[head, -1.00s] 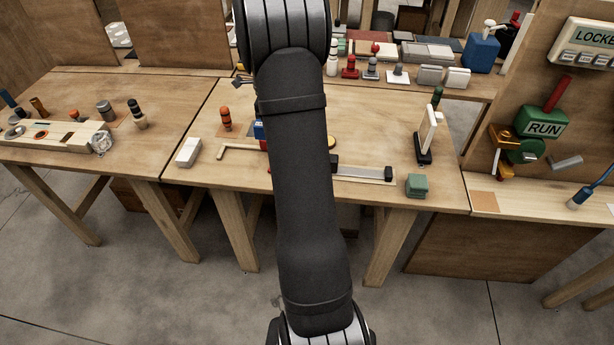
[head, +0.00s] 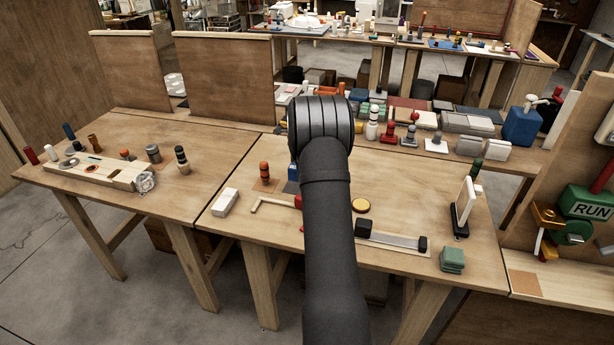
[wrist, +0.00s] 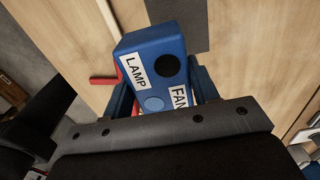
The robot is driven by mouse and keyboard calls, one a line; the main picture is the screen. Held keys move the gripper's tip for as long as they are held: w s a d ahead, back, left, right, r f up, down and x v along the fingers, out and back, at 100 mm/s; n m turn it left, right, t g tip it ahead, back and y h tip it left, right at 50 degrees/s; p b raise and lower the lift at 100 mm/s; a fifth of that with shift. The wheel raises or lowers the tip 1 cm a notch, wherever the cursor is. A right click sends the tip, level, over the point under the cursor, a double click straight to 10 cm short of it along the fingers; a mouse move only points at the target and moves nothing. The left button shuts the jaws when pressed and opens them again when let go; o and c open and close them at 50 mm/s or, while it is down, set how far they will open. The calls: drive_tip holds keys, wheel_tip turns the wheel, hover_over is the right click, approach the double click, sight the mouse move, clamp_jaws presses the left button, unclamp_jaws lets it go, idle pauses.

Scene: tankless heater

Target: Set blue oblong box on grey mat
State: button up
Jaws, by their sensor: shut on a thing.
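The blue oblong box (wrist: 150,62) has white LAMP and FAN labels and two round spots. It sits between the fingers of my gripper (wrist: 162,90), which is shut on it. In the wrist view, the dark grey mat (wrist: 182,22) lies on the wooden table just beyond the box's far end. I cannot tell the height of the box above the table. In the head view my arm hides most of the gripper; a small blue patch (head: 293,172) shows left of the arm, beside a dark grey patch (head: 291,187).
A red piece (wrist: 103,80) lies left of the box.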

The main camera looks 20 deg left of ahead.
drive_tip(key=shift+w+a+f, duration=0.2)
drive_tip(key=shift+w, duration=0.25)
drive_tip(key=shift+w+a+f, duration=0.2)
drive_tip(key=shift+w, duration=0.25)
drive_tip(key=shift+f, duration=0.1)
drive_tip(key=shift+f, duration=2.95)
drive_tip(key=shift+f, duration=0.5)
drive_tip(key=o, duration=1.3)
drive_tip(key=shift+c, duration=0.2)
drive_tip(key=shift+r, duration=0.1)
wheel_tip(320, 180, up, 17)
drive_tip(key=shift+r, duration=0.15)
